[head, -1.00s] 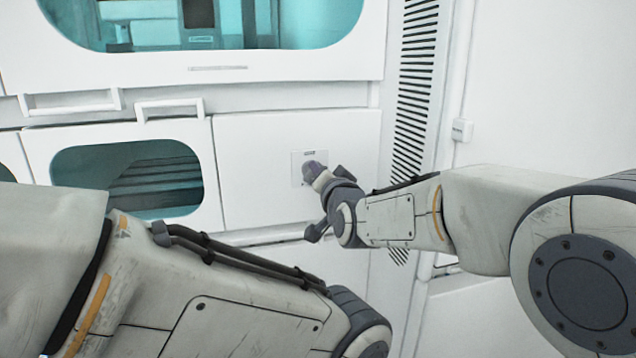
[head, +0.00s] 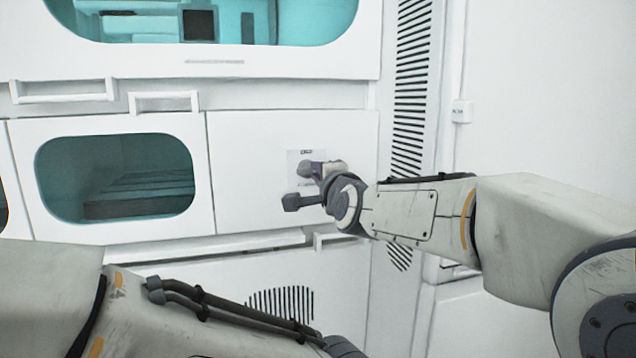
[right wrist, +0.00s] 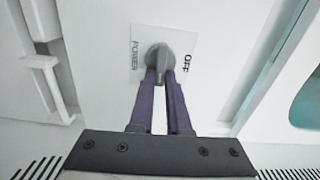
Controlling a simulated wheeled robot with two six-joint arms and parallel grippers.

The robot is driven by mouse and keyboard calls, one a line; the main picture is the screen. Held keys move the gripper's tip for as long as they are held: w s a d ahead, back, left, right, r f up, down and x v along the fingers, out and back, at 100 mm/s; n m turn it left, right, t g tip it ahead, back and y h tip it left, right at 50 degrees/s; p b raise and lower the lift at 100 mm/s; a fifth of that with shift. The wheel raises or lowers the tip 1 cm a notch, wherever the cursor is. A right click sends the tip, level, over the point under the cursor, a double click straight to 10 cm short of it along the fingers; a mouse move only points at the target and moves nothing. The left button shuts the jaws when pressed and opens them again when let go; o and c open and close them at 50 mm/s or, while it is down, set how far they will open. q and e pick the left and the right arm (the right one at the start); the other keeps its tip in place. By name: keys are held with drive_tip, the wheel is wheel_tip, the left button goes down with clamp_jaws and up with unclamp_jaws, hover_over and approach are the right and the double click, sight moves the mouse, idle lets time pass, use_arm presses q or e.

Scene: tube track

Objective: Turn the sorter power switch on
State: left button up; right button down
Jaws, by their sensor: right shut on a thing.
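The sorter power switch is a grey rotary knob (right wrist: 162,54) on a white plate (right wrist: 190,45) marked POWER and OFF; the lettering stands sideways in the right wrist view. In the head view the plate (head: 293,158) is on a white panel, partly hidden by my right gripper (head: 306,170). In the right wrist view the purple fingers of my right gripper (right wrist: 161,80) are closed on the knob's grip. I cannot tell an ON mark. My left arm crosses the lower left of the head view, and its gripper is out of view.
White cabinet doors with handles (head: 165,97) and a teal window (head: 118,176) lie left of the switch panel. A slatted vent strip (head: 411,85) and a small wall box (head: 461,111) are to the right. The panel around the plate is otherwise clear.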

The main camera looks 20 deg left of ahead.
drive_tip(key=shift+f+m, duration=0.1)
drive_tip(key=shift+m, duration=0.3)
drive_tip(key=c, duration=0.9)
unclamp_jaws()
drive_tip(key=v, duration=1)
drive_tip(key=shift+s+d, duration=0.2)
